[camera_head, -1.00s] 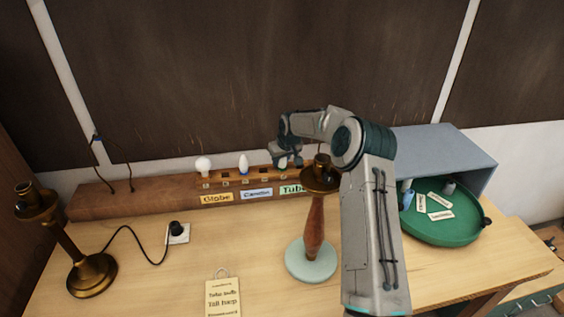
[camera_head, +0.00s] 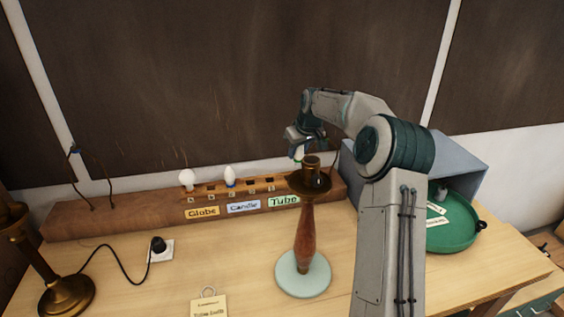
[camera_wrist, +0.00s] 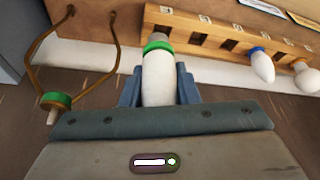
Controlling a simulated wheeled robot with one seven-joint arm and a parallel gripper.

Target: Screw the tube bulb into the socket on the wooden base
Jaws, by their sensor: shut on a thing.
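The tube bulb (camera_wrist: 158,80) is white with a green collar and a metal cap. My gripper (camera_wrist: 158,88) is shut on it, with one finger on each side of its glass. In the head view my gripper (camera_head: 297,140) is above and behind the wooden base (camera_head: 305,230), and only a little of the bulb shows beneath it. The brass socket (camera_head: 311,163) stands upright on top of the wooden base, above a brass cup. The bulb is apart from the socket.
The bulb rack (camera_head: 255,188) at the back holds a globe bulb (camera_head: 187,180) and a candle bulb (camera_head: 230,176). A brass lamp (camera_head: 66,292) stands at left. A green tray (camera_head: 452,236) lies at right by a grey box (camera_head: 465,160).

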